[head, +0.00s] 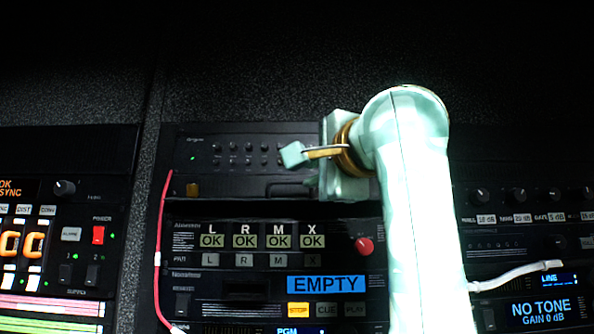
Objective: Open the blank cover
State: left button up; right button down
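A pale fingertip on an orange link points left; the rest of the hand is turned side-on, and I cannot tell the gap between the fingers. No held object shows. A plain dark strip (240,186) runs below the knobs, with a small amber tab at its left end; I cannot tell for certain whether it is the blank cover. My pale forearm hides the rack to its right.
Below are a unit with L, R, M, X "OK" lamps (261,241) and a red knob (364,246), then an "EMPTY" display (326,285). A red cable (158,240) hangs at the left. A white cable (515,275) crosses at the right. The wall above is bare.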

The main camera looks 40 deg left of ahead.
aim_at(292, 182)
pick_arm(q)
jog(key=p+x, duration=0.2)
jog(key=x, duration=0.6)
jog(key=shift+s+a, duration=0.1)
jog(key=shift+s, duration=0.1)
jog(key=shift+w, duration=0.1)
